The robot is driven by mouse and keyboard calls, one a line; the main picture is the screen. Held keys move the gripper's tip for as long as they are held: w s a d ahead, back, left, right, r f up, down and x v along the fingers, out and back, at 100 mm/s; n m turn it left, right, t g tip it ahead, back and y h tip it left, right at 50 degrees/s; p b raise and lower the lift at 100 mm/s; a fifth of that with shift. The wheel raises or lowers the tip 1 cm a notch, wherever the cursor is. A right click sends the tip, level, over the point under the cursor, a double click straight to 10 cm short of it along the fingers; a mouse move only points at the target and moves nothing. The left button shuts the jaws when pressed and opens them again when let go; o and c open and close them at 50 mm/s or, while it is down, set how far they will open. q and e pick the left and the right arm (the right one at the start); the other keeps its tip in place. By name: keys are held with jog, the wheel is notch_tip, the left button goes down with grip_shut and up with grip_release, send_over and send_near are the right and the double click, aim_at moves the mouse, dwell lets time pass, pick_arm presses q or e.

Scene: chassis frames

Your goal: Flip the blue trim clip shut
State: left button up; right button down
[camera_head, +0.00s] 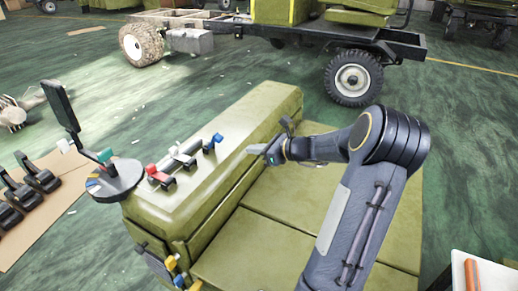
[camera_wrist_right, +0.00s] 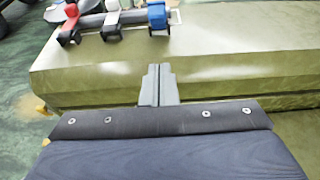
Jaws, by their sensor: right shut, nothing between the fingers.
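The blue trim clip (camera_head: 217,138) sits at the right end of a row of clips on top of the olive seat block. It has a dark base, and its blue tab looks raised, but its exact angle is hard to tell. In the right wrist view the blue clip (camera_wrist_right: 157,15) is at the top edge, partly cut off. My right gripper (camera_head: 255,150) is shut and empty, to the right of the blue clip and apart from it. Its closed fingers (camera_wrist_right: 158,84) point toward the block in the wrist view. My left gripper is not in view.
A white clip (camera_head: 183,155) and a red clip (camera_head: 160,176) stand left of the blue one. A dark round disc (camera_head: 115,180) with an upright black piece is at the block's left end. The block top (camera_head: 250,112) behind the blue clip is bare.

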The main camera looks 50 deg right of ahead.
jog(key=shift+w+a, duration=0.4)
jog(key=shift+w, duration=1)
jog(key=shift+w+a, duration=0.4)
jog(key=shift+w, duration=1)
jog(key=shift+w+a, duration=0.4)
jog(key=shift+w, duration=1)
